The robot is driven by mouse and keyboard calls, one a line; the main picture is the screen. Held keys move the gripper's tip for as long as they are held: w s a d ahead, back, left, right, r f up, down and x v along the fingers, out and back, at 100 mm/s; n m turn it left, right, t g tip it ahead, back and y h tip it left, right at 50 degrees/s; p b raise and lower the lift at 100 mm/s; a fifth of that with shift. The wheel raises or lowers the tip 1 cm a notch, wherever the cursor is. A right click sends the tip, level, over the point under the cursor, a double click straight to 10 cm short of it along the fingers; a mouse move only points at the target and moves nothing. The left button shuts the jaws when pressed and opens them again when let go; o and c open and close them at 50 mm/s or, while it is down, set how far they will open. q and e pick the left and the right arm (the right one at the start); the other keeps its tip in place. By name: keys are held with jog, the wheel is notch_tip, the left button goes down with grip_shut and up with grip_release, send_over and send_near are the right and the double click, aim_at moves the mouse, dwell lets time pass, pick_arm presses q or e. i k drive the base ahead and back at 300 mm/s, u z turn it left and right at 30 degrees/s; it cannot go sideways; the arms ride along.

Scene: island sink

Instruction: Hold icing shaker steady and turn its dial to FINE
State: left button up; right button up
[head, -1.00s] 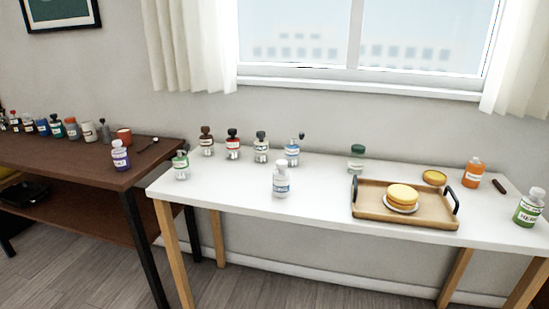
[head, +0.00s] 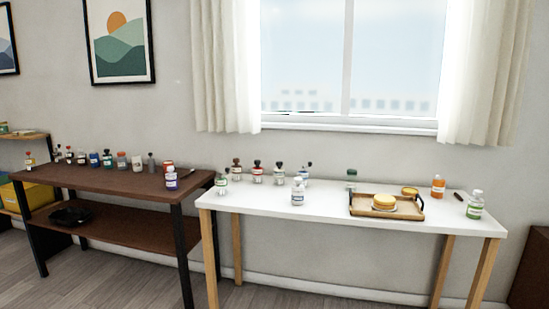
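Several small bottles and shakers stand on the white table. A white bottle with a blue label (head: 298,191) stands upright near the front edge, left of the middle. Behind it are bottles with a brown cap (head: 236,170), a red cap (head: 257,172) and a black cap (head: 279,173), and a blue-and-white one (head: 304,173). A clear one with a green cap (head: 221,184) is at the left end. Labels are too small to read, so I cannot tell which is the icing shaker or see its dial. Neither of my grippers is in view.
A wooden tray (head: 413,209) with a yellow cake (head: 384,201) sits on the white table (head: 330,207), right of the middle. An orange bottle (head: 438,187) and a green-labelled bottle (head: 475,204) stand further right. A dark brown shelf table (head: 130,182) with several bottles is at left. Grey floor lies open in front.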

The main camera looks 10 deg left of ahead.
aim_at(297, 180)
jog(key=u, duration=0.75)
jog(key=i, duration=0.95)
jog(key=u, duration=0.6)
jog(key=i, duration=1.1)
jog(key=z, duration=1.3)
jog(key=i, duration=0.65)
jog(key=z, duration=0.75)
